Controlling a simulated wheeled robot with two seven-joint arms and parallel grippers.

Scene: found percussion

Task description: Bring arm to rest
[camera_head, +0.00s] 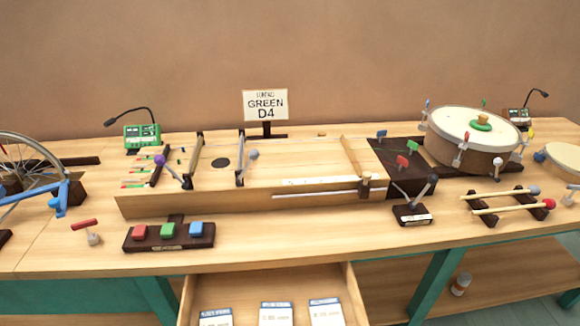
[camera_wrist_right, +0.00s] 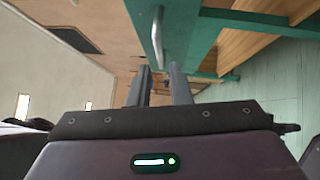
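My right gripper (camera_wrist_right: 161,70) shows in the right wrist view. Its two dark fingers stand apart with a gap between them, and I see nothing held in the gap. Beyond the fingers are a green bench frame (camera_wrist_right: 198,35) and a pale bar handle (camera_wrist_right: 157,35); the fingers appear clear of both. Neither of my arms shows in the head view, and my left gripper is in no view.
The wooden bench (camera_head: 80,248) carries a long sound box, a drum (camera_head: 470,135), a sign (camera_head: 265,105), colored blocks and mallets (camera_head: 510,209). An open drawer (camera_head: 265,290) with labelled cards juts out at the front. A bottle (camera_head: 461,284) stands on the lower shelf.

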